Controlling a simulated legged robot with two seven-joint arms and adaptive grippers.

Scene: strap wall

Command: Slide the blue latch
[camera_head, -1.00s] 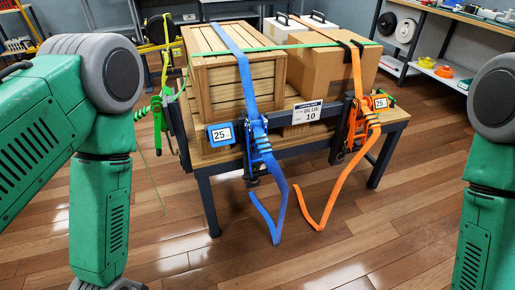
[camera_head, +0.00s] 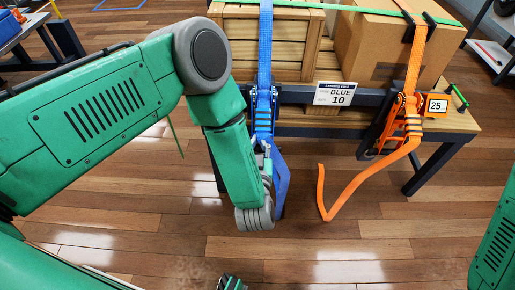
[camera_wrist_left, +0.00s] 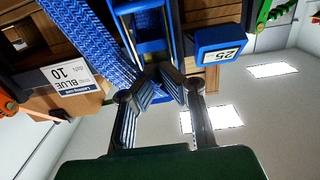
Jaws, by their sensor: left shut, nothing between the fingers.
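The blue latch (camera_head: 263,108) is the blue metal ratchet buckle on the blue strap (camera_head: 265,45), at the table's front edge. In the left wrist view its blue frame (camera_wrist_left: 152,38) stands right ahead of my fingers. My left gripper (camera_head: 265,150) is just below the buckle in the head view, partly hidden by my own forearm. In the wrist view my left gripper (camera_wrist_left: 162,80) has its fingertips together with nothing between them, close to the buckle's lower end. I cannot tell whether they touch it.
An orange ratchet (camera_head: 405,115) with a hanging orange tail (camera_head: 345,195) is to the right. A card reading BLUE 10 (camera_head: 337,93) hangs between the straps. A blue-framed 25 display (camera_wrist_left: 219,46) is beside the buckle. A wooden crate (camera_head: 236,50) and cardboard box (camera_head: 375,50) sit above.

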